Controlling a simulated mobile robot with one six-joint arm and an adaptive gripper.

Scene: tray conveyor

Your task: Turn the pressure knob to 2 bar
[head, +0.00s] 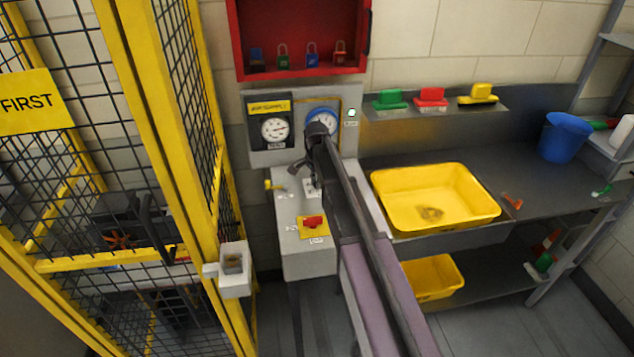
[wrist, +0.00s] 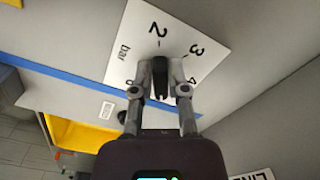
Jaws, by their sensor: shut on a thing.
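The pressure knob (wrist: 160,75) is a black bar-shaped handle on a white scale plate (wrist: 133,62) marked 2, 3, 4 and bar. My gripper (wrist: 160,92) is shut on the knob, one finger on each side. The knob's far end lies close to the tick below the 2. Its near end and part of the scale are hidden by my fingers. In the head view, my gripper (head: 312,168) is at the grey control box, and my arm hides the knob. Behind it, a blue-rimmed gauge (head: 322,120) is partly covered by my arm; its needle is unclear.
A second gauge (head: 274,128) is on the left of the panel. A red switch on a yellow plate (head: 313,222) and a yellow lever (head: 273,184) are close to my gripper. A yellow fence post (head: 170,130) stands left; a yellow tub (head: 470,212) stands right.

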